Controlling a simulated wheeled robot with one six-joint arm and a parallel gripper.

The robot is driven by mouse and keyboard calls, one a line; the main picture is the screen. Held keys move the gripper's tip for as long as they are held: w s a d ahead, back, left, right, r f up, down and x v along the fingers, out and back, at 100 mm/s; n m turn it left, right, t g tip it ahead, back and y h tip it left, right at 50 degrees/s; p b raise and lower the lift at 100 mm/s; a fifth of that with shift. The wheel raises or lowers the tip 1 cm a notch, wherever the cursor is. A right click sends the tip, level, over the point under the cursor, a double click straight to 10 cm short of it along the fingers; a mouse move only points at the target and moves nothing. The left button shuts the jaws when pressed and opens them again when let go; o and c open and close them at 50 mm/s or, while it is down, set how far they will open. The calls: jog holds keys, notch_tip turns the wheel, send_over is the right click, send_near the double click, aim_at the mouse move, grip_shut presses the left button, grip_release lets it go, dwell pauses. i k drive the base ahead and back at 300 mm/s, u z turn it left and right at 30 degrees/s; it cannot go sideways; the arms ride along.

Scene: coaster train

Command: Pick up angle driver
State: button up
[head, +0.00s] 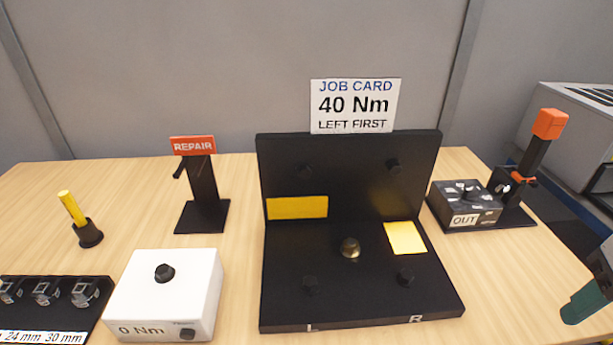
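A tool with a black shaft, an orange block on top and a smaller orange part lower down (538,145) stands tilted on a black base at the right of the table; it looks like the angle driver. Its lower end is by a dark holder, beside the black box marked OUT (465,205).
A black board (345,180) with knobs and yellow patches fills the middle, under a job card (355,105). A white 0 Nm box (165,290), socket tray (55,310), REPAIR stand (203,195) and yellow-handled item (72,208) stand left. A dark green-ended object (584,303) is cut off at right.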

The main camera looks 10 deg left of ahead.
aim_at(549, 125)
jog(key=u, duration=0.05)
jog(key=k, duration=0.45)
jog(key=z, duration=1.1)
jog(key=i, duration=0.75)
